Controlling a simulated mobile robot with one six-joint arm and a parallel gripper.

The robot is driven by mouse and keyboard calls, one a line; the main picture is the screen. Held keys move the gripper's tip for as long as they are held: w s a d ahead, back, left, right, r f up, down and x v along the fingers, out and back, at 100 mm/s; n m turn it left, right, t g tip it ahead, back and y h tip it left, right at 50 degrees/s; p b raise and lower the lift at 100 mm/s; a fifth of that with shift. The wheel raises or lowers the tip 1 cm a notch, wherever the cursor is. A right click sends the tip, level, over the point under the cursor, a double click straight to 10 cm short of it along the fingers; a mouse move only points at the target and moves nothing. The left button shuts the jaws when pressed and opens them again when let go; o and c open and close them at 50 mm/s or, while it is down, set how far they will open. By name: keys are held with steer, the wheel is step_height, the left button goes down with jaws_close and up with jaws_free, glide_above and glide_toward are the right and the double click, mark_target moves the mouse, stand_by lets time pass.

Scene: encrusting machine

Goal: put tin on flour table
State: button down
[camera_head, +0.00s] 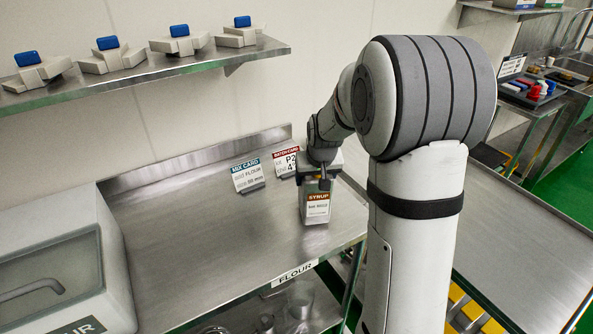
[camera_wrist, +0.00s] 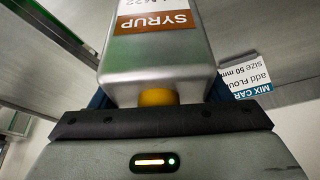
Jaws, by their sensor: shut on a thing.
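A grey metal tin with an orange-brown SYRUP label (camera_head: 316,208) is upright over the flour table (camera_head: 190,240), near its right side. I cannot tell whether its base touches the top. My gripper (camera_head: 322,178) is above the tin and shut on it; the arm partly hides it. In the wrist view the tin (camera_wrist: 158,55) fills the middle, its label upside down and its orange cap (camera_wrist: 157,97) close to my palm. A FLOUR label (camera_head: 296,271) is on the table's front edge.
A mix card (camera_head: 247,175) and a red-topped card (camera_head: 286,163) stand behind the tin. A grey machine (camera_head: 60,265) is at left. A shelf (camera_head: 150,72) with several blue-topped parts hangs above. The table's middle is bare; another steel table (camera_head: 520,235) is at right.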

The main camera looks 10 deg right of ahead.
steer(key=shift+w+f, duration=0.1)
steer(key=shift+f, duration=0.35)
steer(key=shift+f, duration=0.15)
steer(key=shift+c, duration=0.8)
jaws_free()
